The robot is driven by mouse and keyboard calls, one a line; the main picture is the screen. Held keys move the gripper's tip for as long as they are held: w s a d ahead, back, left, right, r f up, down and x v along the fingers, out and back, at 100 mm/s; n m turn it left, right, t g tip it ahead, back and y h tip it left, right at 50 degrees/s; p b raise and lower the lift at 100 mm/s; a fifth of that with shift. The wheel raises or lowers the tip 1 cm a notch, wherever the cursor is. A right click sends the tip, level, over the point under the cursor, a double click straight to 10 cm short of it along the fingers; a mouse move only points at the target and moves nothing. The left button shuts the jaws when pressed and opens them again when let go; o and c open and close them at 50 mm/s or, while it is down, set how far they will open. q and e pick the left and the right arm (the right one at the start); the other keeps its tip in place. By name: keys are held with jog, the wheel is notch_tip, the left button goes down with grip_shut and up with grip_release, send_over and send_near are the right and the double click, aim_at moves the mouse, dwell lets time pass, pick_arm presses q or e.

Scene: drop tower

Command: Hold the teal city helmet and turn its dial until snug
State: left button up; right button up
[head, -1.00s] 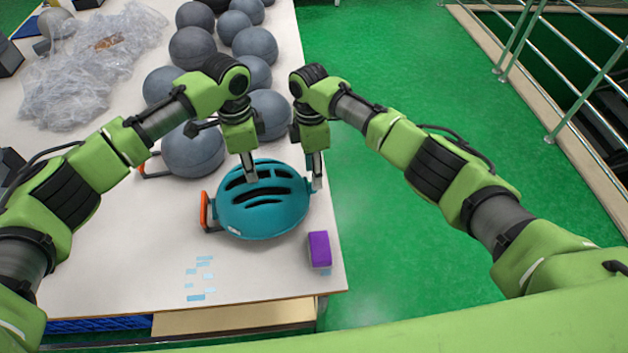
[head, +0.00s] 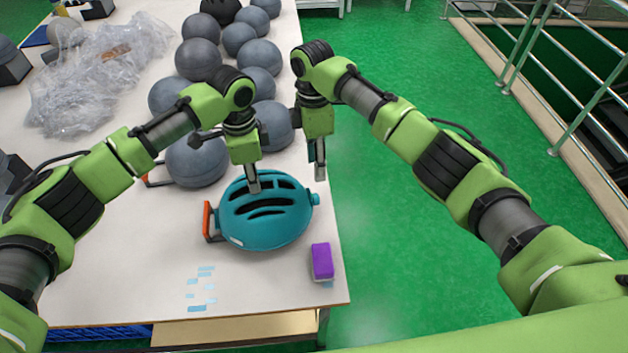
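The teal helmet (head: 268,226) rests on the white table near its front right part, with dark vent slots on top. A small teal dial (head: 315,199) sticks out at its right end, and an orange-red strap or clamp (head: 207,220) is at its left end. My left gripper (head: 255,187) points down with its fingertips at the helmet's top vents; whether it is clamped on the shell cannot be made out. My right gripper (head: 320,175) points down just above and behind the dial, apart from it, with nothing visible in it; its finger gap is not clear.
A purple block (head: 322,262) sits at the table's right edge in front of the helmet. Grey ball-like forms (head: 197,160) stand behind it. Crumpled clear plastic (head: 100,85) lies at the back left. Pale blue tape pieces (head: 202,290) mark the front. Right of the table is green floor.

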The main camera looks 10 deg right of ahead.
pick_arm(q)
jog(key=shift+s+a+f, duration=0.1)
jog(key=shift+w+r+p, duration=0.2)
jog(key=shift+r+p, duration=0.75)
jog(key=shift+p, duration=0.2)
notch_tip(320, 180, up, 2)
jog(key=shift+s+r+p, duration=0.1)
jog(key=shift+r+p, duration=0.05)
jog(key=shift+p, duration=0.85)
jog(key=shift+r+p, duration=0.9)
jog(key=shift+p, duration=0.05)
